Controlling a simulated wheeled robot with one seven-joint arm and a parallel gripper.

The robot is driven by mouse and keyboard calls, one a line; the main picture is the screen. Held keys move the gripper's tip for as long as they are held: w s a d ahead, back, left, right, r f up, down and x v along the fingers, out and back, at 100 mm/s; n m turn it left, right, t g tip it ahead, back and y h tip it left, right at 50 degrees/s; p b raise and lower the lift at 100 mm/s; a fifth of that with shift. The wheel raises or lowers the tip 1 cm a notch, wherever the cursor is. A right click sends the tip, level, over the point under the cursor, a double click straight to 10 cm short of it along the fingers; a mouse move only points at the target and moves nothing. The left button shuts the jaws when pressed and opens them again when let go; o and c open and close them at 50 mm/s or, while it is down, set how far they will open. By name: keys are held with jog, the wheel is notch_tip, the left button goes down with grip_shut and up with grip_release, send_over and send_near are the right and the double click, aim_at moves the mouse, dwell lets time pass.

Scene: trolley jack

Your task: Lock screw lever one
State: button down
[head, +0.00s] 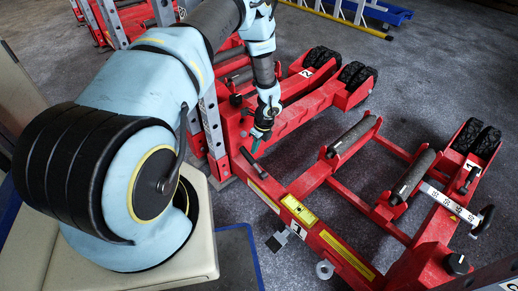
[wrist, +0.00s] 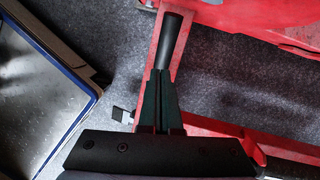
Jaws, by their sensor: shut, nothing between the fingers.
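My gripper (head: 257,148) is shut and empty, pointing down over the near left corner of a red trolley jack (head: 330,238). A black lever (head: 254,163) sticks up from the jack's red beam just below the fingertips. In the wrist view the closed dark fingers (wrist: 158,85) point at the black lever (wrist: 170,40), which lies just beyond their tips; I cannot tell whether they touch. Another small black lever (head: 470,180) stands by a label that looks like 1 at the right side of the jack. I cannot tell which lever is lever one.
Black rollers (head: 413,176) and wheels (head: 476,138) sit on the red frame. A black knob (head: 457,264) is at the lower right. Another red frame section (head: 290,115) stands behind my gripper. A blue-edged tray (wrist: 45,90) is at left in the wrist view. Grey floor (head: 420,70) is clear beyond.

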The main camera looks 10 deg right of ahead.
aim_at(247, 152)
jog(key=shift+w+a+f+b, duration=0.35)
jog(key=shift+w+f+b, duration=0.05)
jog(key=shift+w+f, duration=0.25)
jog(key=shift+w+a+f+b, duration=0.3)
jog(key=shift+w+f+b, duration=0.2)
jog(key=shift+w, duration=0.1)
jog(key=shift+w+a+f+b, duration=0.35)
jog(key=shift+w+f, duration=0.25)
jog(key=shift+w, duration=0.05)
jog(key=w+p+v, duration=0.1)
jog(key=v, duration=0.9)
jog(key=shift+s+r, duration=0.4)
jog(key=shift+s, duration=0.1)
